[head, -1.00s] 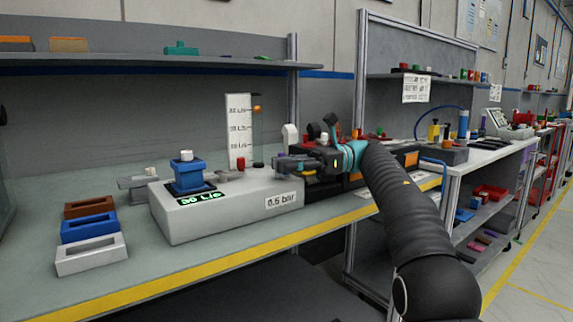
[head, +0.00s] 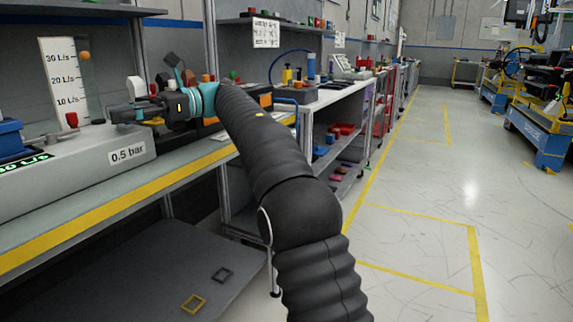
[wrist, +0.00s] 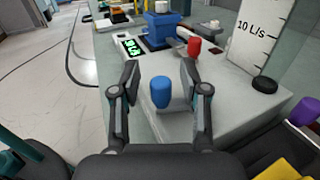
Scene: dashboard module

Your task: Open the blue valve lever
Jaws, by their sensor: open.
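In the wrist view, the blue lever knob (wrist: 160,92) stands upright on the grey module (wrist: 235,105). My gripper (wrist: 161,76) is open, with one finger on each side of the knob in the picture. Gaps show between the knob and both fingers; I cannot tell how deep it sits between them. In the head view, my gripper (head: 122,113) is over the right part of the module (head: 85,155), and the blue knob is hidden there. The lever arm below the knob is not clearly visible.
A red knob (wrist: 194,46) and a blue block with a white top (wrist: 160,28) are farther along the module. A flow scale (head: 62,75) stands behind it. A purple knob (wrist: 303,111) is at the right in the wrist view. The floor (head: 430,200) at right is clear.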

